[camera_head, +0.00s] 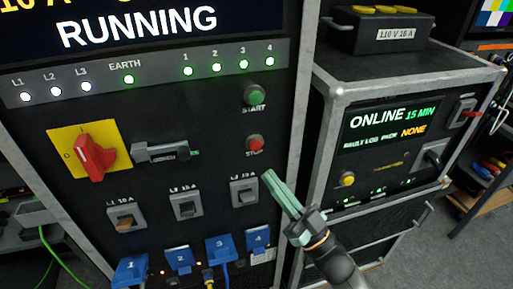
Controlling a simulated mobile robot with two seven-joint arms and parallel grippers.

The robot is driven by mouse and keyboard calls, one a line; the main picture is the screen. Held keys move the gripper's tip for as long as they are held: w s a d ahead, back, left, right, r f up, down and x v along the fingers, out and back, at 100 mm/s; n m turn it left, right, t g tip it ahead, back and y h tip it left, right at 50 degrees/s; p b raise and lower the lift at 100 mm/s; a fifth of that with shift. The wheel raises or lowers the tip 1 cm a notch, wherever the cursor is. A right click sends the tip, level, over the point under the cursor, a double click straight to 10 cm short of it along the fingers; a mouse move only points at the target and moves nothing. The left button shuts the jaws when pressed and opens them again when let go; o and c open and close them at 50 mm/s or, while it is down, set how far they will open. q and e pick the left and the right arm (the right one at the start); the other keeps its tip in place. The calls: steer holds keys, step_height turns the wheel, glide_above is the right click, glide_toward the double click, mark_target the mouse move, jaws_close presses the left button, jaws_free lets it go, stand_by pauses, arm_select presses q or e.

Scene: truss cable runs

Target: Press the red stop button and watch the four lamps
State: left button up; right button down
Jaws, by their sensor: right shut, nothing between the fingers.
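The red stop button (255,143) sits on the dark panel, under the green start button (254,96). My right gripper (268,176) is shut and empty, its pale green fingers just below and right of the stop button. The fingertips seem apart from the button, though the depth gap is hard to judge. My left gripper is not in view.
A red rotary switch (95,157) on a yellow plate stands out at the panel's left. Breakers and blue sockets (219,248) line the lower panel. A second rack unit (385,150) reading ONLINE stands close on the right.

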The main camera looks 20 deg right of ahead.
mark_target(252, 144)
steer(key=w+b, duration=0.1)
steer(key=w, duration=0.5)
steer(key=shift+w+a+b, duration=0.15)
steer(key=shift+w+b, duration=0.15)
steer(key=shift+b, duration=0.1)
stand_by(1.7)
steer(key=shift+w, duration=0.4)
steer(key=shift+w, duration=0.4)
stand_by(0.4)
steer(key=shift+s, duration=0.85)
